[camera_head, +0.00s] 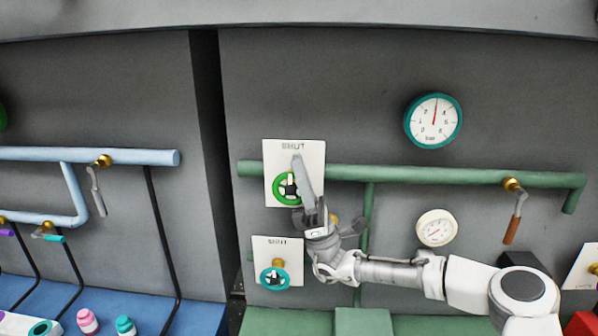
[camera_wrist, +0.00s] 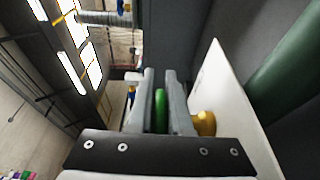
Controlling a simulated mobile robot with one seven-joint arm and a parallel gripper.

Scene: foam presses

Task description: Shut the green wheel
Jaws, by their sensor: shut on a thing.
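In the wrist view, my gripper (camera_wrist: 161,100) is shut on the green rim (camera_wrist: 160,110), with one finger on each side. A brass stem (camera_wrist: 205,123) shows right of the fingers, and the white plate (camera_wrist: 232,85) stands beside them. How far the wheel is turned cannot be told.
A green pipe (camera_head: 430,175) runs right to a lever valve (camera_head: 514,210). Two gauges, teal-rimmed (camera_head: 433,121) and cream (camera_head: 436,228), hang right. Blue pipes (camera_head: 130,156) are left.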

